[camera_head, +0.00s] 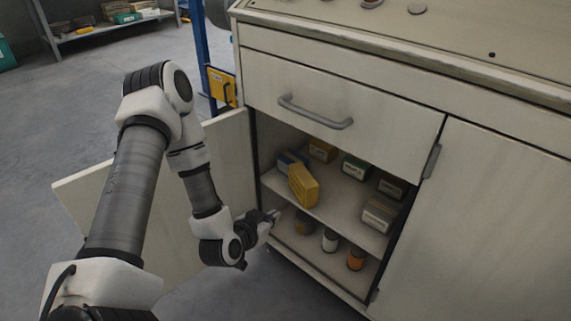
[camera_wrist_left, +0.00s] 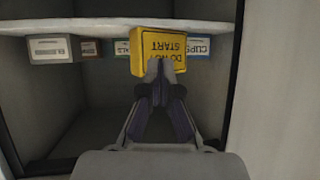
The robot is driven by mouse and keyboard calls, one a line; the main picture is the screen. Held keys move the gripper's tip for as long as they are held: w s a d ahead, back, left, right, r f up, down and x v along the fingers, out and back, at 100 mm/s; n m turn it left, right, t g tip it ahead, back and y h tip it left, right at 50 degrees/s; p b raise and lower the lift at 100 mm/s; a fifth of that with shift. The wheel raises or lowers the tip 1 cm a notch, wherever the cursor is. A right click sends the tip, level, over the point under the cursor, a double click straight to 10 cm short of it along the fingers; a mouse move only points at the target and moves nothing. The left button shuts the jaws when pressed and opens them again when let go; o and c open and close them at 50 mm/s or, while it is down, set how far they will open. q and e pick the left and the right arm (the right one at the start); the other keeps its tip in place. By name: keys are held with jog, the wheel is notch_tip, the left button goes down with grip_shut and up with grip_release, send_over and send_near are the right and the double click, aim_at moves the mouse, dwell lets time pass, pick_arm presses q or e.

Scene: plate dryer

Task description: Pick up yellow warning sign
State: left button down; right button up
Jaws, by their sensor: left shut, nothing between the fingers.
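The yellow warning sign (camera_head: 303,186) is a thick yellow block on the upper shelf of the open cabinet, tilted at the shelf's front edge. In the left wrist view the sign (camera_wrist_left: 158,46) shows upside-down lettering that reads "DO NOT START". My left gripper (camera_head: 275,215) is at the cabinet opening, just below and left of the sign. In the left wrist view its fingers (camera_wrist_left: 160,68) are shut and empty, with the tips overlapping the sign's lettered face. I cannot tell whether they touch it. My right gripper is not in view.
The cabinet shelf (camera_head: 338,212) also holds several small boxes, including a blue one (camera_head: 290,160). Several cans, one orange (camera_head: 356,258), stand below. The open door (camera_head: 228,150) is behind my left arm. A closed drawer (camera_head: 340,95) is above. Another yellow panel (camera_head: 221,87) hangs on a blue post.

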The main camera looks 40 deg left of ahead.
pick_arm(q)
notch_tip(320, 180, up, 5)
jog(key=w+t, duration=0.1)
jog(key=w, duration=0.1)
jog(key=b, duration=0.7)
send_near(302, 173)
jog(key=shift+n, duration=0.3)
jog(key=x, duration=0.6)
jog(key=shift+w, duration=0.4)
jog(key=shift+s, duration=0.1)
jog(key=shift+s+f, duration=0.1)
jog(key=shift+f, duration=0.05)
